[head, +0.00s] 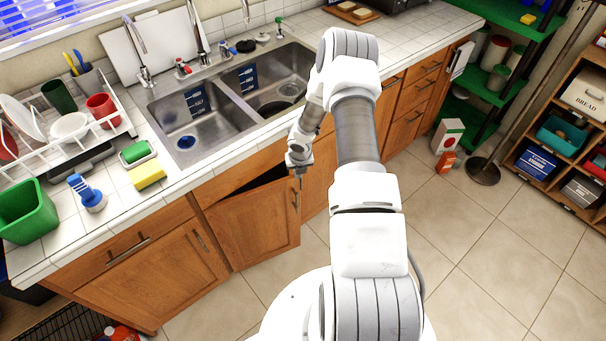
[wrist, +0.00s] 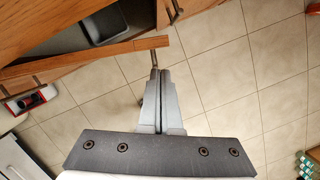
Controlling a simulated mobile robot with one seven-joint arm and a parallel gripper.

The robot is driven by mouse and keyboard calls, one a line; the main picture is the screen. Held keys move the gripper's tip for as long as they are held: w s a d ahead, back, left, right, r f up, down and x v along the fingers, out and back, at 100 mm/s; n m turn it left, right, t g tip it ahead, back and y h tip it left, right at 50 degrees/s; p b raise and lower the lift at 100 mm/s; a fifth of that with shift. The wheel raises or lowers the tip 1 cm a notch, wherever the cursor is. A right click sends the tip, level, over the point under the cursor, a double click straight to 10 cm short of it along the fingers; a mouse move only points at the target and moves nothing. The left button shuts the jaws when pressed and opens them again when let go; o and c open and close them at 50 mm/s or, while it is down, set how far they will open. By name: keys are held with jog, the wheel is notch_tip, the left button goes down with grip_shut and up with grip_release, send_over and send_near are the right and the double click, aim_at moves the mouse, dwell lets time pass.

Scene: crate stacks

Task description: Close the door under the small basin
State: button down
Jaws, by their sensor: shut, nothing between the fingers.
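The wooden cabinet door (head: 252,228) under the sink stands partly open. Its right edge is swung out from the cabinet front, with a dark gap above it. Its top edge (wrist: 100,55) crosses the upper left of the wrist view. A metal handle (head: 295,198) is near its free edge. The sink has a left basin (head: 190,125) and a right basin (head: 270,90). My gripper (head: 299,170) is shut and empty, pointing down near the door's free upper corner. In the wrist view its fingers (wrist: 154,75) are just outside the door beside the handle; contact cannot be told.
Another cabinet door (head: 155,275) on the left looks closed. The tiled floor (head: 455,240) is open in front. A red and white box (head: 448,135) and a pole's round base (head: 483,171) stand on the right, near a wooden shelf (head: 560,145).

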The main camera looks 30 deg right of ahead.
aim_at(288, 186)
jog(key=s+a+r+m+t+b, duration=0.1)
jog(key=s+a+m+b, duration=0.15)
jog(key=m+b, duration=1.05)
jog(key=s+a+r+m+t+b, duration=0.1)
jog(key=s+m+b, duration=0.35)
jog(key=m, duration=1.55)
jog(key=shift+w+d+f+b, duration=0.1)
jog(key=shift+w+f+b, duration=1.45)
jog(key=shift+w+f, duration=2.85)
